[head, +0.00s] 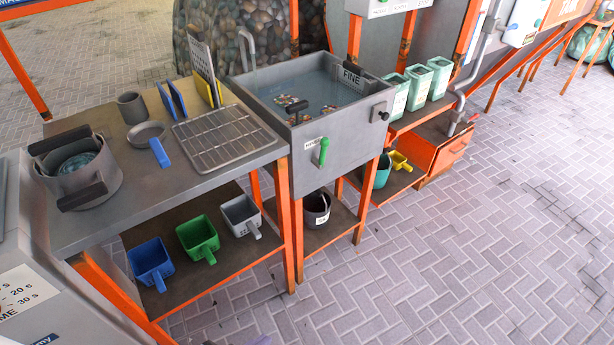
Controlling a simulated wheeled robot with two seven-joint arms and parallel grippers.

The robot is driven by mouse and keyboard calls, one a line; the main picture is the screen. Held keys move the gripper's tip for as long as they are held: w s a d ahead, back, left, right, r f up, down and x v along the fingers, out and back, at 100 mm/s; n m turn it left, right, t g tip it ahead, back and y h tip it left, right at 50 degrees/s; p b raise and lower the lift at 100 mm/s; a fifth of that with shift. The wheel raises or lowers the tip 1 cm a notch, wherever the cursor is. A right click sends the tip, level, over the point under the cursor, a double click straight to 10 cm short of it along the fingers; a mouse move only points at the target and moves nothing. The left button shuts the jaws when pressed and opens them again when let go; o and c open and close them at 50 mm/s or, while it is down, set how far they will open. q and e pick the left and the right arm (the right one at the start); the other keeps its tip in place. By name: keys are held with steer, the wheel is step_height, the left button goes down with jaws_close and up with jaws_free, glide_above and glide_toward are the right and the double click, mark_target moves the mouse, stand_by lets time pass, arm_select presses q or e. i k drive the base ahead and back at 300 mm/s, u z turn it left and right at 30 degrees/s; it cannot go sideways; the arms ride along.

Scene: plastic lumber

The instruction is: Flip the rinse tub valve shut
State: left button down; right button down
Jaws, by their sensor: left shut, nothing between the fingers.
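The rinse tub (285,130) is a grey, square sink filled with water, right of the grey worktop. Its valve has a green handle (323,151) on the tub's front face, standing roughly upright beside a small label. I cannot tell from this view whether the valve is open or shut. Colourful flakes float in the water in the tub. Only a small sliver of my left gripper (262,341) shows at the bottom edge, well below and apart from the valve, shut and empty. My right gripper is out of view.
A drying rack (222,138), a grey pot (78,168) and a blue-handled pan (150,137) sit on the worktop (150,200). Several scoops lie on the shelf below. A dark bucket (316,208) stands under the tub. The paved floor in front is clear.

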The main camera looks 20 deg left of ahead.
mark_target(324, 142)
steer(key=z, duration=1.8)
steer(key=i, duration=0.9)
steer(key=u, duration=1.9)
